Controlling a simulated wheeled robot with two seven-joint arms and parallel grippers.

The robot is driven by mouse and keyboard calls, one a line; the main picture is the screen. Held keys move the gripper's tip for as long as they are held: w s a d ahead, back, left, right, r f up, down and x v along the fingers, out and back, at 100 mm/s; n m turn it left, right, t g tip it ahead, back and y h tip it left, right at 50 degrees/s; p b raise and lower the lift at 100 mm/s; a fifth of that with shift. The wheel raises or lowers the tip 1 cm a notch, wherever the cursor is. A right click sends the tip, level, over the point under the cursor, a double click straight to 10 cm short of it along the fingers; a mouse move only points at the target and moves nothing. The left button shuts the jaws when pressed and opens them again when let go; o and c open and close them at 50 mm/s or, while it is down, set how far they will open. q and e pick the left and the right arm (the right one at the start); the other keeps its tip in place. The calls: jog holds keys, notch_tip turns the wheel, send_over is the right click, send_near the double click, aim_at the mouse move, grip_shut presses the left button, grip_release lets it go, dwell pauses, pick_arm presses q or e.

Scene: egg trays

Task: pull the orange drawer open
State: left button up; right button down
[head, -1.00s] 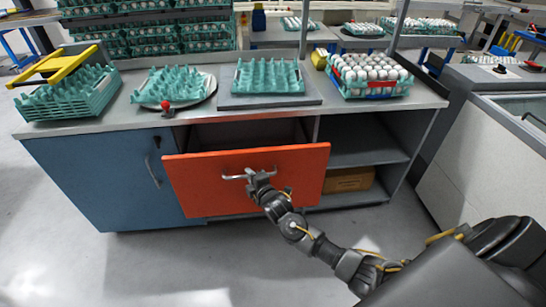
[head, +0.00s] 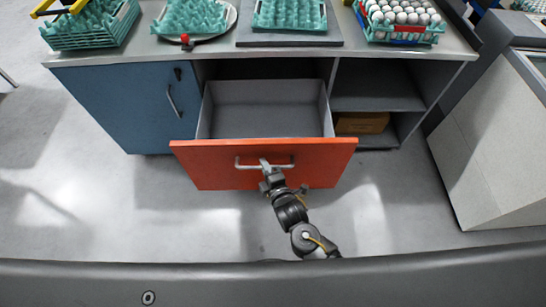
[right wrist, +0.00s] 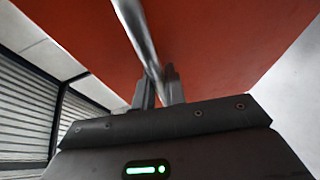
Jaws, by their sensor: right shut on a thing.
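The orange drawer (head: 215,165) stands well out from the workbench, and its empty grey inside (head: 268,108) shows from above. Its metal bar handle (head: 245,164) runs across the front. My right gripper (head: 265,166) is shut on the handle near the middle of the drawer front. In the right wrist view, the bar (right wrist: 138,35) passes between the two fingers (right wrist: 158,88), with the orange front (right wrist: 220,45) close behind it. My left gripper is not in view.
A blue cabinet door (head: 125,105) is left of the drawer. Open shelves (head: 375,90) with a cardboard box (head: 362,122) are to the right. Egg trays (head: 290,14) stand on the worktop. A pale unit (head: 480,150) stands at the right. The floor before the drawer is clear.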

dwell(0.3)
jog(key=c, duration=1.5)
grip_release()
jog(key=shift+o, duration=0.2)
jog(key=v, duration=1.1)
